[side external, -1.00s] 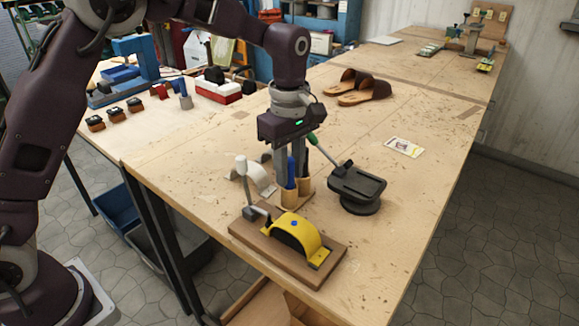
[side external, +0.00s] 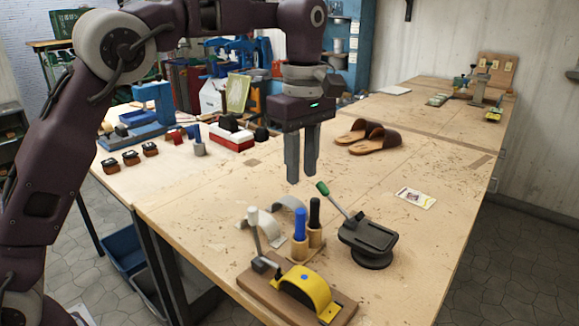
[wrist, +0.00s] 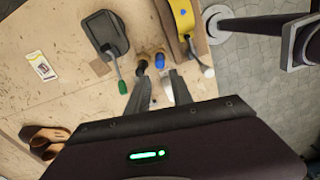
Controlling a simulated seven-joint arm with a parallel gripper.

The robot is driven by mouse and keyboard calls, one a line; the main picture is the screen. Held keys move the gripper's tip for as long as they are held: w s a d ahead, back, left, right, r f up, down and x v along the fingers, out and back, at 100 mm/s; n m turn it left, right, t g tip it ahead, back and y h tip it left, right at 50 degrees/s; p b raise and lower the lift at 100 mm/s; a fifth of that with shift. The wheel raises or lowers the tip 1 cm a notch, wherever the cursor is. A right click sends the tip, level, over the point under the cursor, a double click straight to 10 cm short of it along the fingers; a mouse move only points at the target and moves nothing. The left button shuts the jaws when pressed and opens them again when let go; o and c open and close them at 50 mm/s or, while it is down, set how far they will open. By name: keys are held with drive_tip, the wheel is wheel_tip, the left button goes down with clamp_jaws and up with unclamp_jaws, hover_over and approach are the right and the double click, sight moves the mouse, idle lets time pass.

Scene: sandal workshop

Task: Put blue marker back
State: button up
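The blue marker (side external: 299,224) stands upright in one cup of a small wooden holder (side external: 300,250), and it also shows in the wrist view (wrist: 159,61). A black marker (side external: 314,213) stands upright in the other cup beside it. My gripper (side external: 300,182) hangs above and behind the holder, with its fingers pointing down, apart and empty. In the wrist view its fingertips (wrist: 159,74) show just below the two markers, with a gap between them.
A yellow curved tool on a wooden base (side external: 308,288) with an upright lever stands in front of the holder. A black swivel stand (side external: 368,238) with a green-handled lever is to the right. Brown sandals (side external: 367,136) lie farther back. The table's right side is mostly clear.

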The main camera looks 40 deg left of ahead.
drive_tip(key=s+a+r+m+t, duration=0.1)
drive_tip(key=s+a+r+m, duration=0.2)
drive_tip(key=s, duration=0.3)
drive_tip(key=s+a+r+m+t, duration=0.1)
drive_tip(key=s+a+r+m, duration=0.15)
drive_tip(key=s, duration=0.35)
drive_tip(key=s+a+f+m+t, duration=0.1)
drive_tip(key=s+f+m, duration=0.2)
drive_tip(key=s+m, duration=0.2)
drive_tip(key=s+a+f+m+t, duration=0.1)
drive_tip(key=s+f+m, duration=0.3)
drive_tip(key=s, duration=0.7)
drive_tip(key=shift+s+a+m+t, duration=0.2)
drive_tip(key=shift+s+m+t, duration=0.15)
drive_tip(key=shift+m+t, duration=0.5)
